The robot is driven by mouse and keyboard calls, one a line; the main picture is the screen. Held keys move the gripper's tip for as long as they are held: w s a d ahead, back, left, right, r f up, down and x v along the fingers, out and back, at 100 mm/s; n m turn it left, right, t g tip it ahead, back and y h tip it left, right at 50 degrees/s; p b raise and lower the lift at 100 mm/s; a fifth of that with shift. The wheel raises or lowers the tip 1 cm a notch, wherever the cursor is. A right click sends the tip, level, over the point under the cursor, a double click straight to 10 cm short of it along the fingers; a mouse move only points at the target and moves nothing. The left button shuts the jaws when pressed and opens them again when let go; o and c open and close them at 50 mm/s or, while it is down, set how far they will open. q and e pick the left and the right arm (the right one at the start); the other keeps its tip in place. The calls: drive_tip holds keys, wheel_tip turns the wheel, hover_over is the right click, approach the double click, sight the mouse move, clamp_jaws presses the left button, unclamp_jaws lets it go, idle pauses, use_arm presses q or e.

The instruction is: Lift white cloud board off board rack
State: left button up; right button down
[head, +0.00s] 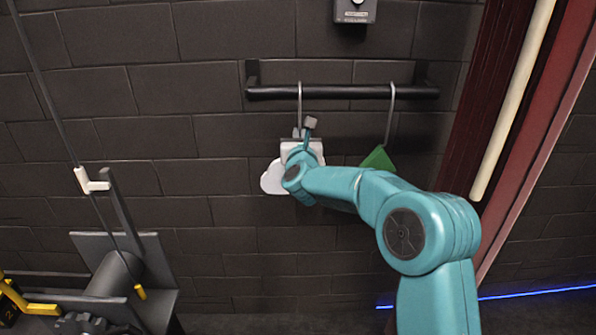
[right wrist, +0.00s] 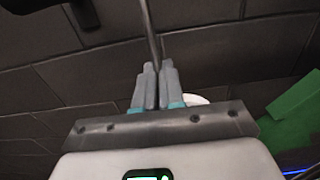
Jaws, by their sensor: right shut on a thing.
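The white cloud board (head: 271,179) hangs below the left part of the black board rack (head: 345,92) on a thin grey hook (head: 299,103). My right wrist covers much of the board in the head view. My right gripper (right wrist: 157,88) is shut on the cloud board, at the lower end of its thin hanger rod (right wrist: 150,32), in the right wrist view. A white edge of the board (right wrist: 196,99) shows behind the fingers. The hook top still appears to be over the rack bar. My left gripper is not in view.
A green board (head: 378,159) hangs on a second hook (head: 391,112) to the right, partly behind my arm. A small grey box (head: 354,11) is on the wall above the rack. A grey machine (head: 125,275) stands at lower left. A pale pole (head: 512,100) stands at right.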

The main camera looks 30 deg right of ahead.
drive_tip(key=shift+r+p, duration=1)
drive_tip(key=shift+r, duration=1.55)
drive_tip(key=shift+s+a+f+b, duration=0.15)
drive_tip(key=shift+s+a+b, duration=0.15)
drive_tip(key=shift+s+b, duration=0.35)
drive_tip(key=b, duration=0.8)
approach(300, 117)
drive_tip(key=v, duration=0.4)
drive_tip(key=shift+s+a, duration=0.25)
drive_tip(key=shift+d+p, duration=0.1)
drive_tip(key=shift+p, duration=0.25)
